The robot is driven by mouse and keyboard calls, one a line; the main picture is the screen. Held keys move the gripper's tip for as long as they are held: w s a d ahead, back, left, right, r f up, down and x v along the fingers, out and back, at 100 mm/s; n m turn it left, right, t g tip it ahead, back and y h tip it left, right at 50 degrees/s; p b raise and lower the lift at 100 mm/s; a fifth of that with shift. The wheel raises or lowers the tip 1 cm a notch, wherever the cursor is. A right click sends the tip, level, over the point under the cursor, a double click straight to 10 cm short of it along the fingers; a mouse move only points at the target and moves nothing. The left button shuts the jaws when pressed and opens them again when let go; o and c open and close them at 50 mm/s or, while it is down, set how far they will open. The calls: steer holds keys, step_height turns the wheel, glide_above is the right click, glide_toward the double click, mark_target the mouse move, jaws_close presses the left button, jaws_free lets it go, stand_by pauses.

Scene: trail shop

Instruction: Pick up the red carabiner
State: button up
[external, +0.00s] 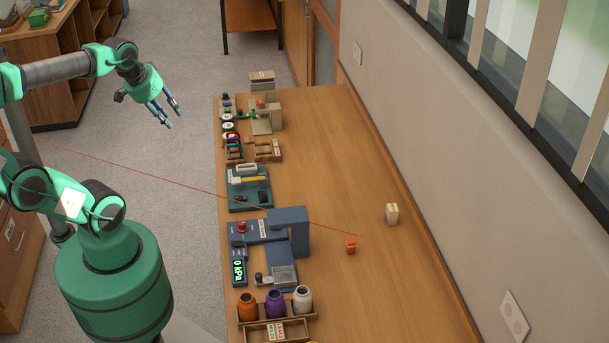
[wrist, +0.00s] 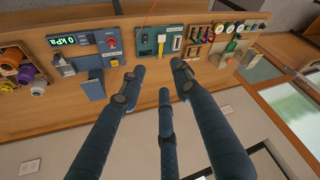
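I cannot make out the red carabiner for certain. A small red shape (external: 233,138) sits among rings and spools at the far left end of the bench in the external view, too small to identify. A small orange-red block-like object (external: 351,246) stands alone on the bench, right of the blue-grey device. My gripper (external: 166,113) is raised off the bench's left side, over the floor. In the wrist view its three fingers (wrist: 160,80) are spread open with nothing between them.
The wooden bench (external: 340,150) runs along a wall. A blue-grey pressure device (external: 290,232) with an arch, a green tray (external: 248,195) and a rack with orange, purple and white bottles (external: 273,303) line its left edge. A small cream box (external: 392,214) stands right. The bench's right half is mostly clear.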

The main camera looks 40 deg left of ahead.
steer(key=w+a+r+m+g+p, duration=0.1)
steer(key=w+p, duration=0.1)
steer(key=w, duration=0.5)
steer(key=w+a+r+m+p, duration=0.1)
steer(key=w+r+p, duration=0.1)
steer(key=w, duration=0.5)
steer(key=m+g+p, duration=0.4)
steer(key=m+p, duration=0.1)
steer(key=p, duration=0.4)
glide_above(239, 136)
step_height(239, 136, down, 29)
steer(key=shift+w+a+r, duration=0.2)
steer(key=shift+w+a, duration=0.05)
steer(key=shift+w, duration=0.15)
steer(key=shift+f, duration=0.1)
steer(key=shift+f+p, duration=0.4)
steer(key=shift+f, duration=3.8)
steer(key=shift+f, duration=0.1)
steer(key=shift+s+f+p, duration=0.2)
steer(key=shift+f+p, duration=0.25)
steer(key=shift+f, duration=2.05)
